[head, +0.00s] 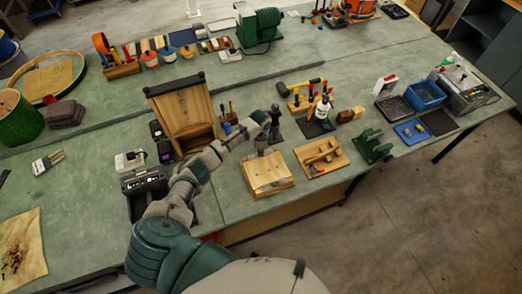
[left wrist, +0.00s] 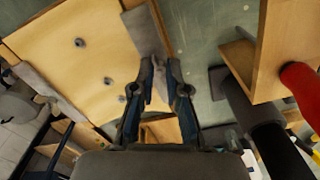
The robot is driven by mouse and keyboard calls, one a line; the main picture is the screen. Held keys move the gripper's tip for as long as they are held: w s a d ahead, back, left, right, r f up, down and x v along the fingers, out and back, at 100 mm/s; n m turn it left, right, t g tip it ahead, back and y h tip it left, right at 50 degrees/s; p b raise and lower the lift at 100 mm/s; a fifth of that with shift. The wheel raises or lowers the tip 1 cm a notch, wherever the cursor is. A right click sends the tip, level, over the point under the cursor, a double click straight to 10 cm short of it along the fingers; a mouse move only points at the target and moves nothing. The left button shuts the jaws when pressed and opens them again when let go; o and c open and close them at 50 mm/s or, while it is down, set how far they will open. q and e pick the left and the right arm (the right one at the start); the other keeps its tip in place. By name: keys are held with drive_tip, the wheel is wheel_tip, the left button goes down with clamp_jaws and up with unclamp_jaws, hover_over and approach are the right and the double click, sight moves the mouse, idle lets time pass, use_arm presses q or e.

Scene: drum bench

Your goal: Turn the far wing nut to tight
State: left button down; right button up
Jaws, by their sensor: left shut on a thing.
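The light wooden fixture (head: 268,178) lies at the front edge of the bench in the head view. In the left wrist view its pale wooden face (left wrist: 75,55) shows several small dark round spots and grey pads along its edges. My left gripper (head: 262,149) points down at the far edge of this fixture. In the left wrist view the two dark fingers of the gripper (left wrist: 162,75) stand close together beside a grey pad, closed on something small. My right gripper is not in view.
A tilted wooden box (head: 185,118) stands left of the fixture. A second wooden board with a tool (head: 321,157) lies just to the right, with a green stand (head: 372,147) beyond it. A dark post (head: 274,125) stands close behind the gripper.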

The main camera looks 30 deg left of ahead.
use_arm(q)
drive_tip(key=shift+w+a+r+m, duration=0.15)
drive_tip(key=shift+w+r+m, duration=0.05)
drive_tip(key=shift+r+m, duration=0.1)
drive_tip(key=c, duration=1.2)
unclamp_jaws()
drive_tip(key=shift+f, duration=0.1)
drive_tip(key=shift+s+f, duration=0.1)
wheel_tip(320, 180, up, 12)
drive_tip(key=shift+f, duration=0.1)
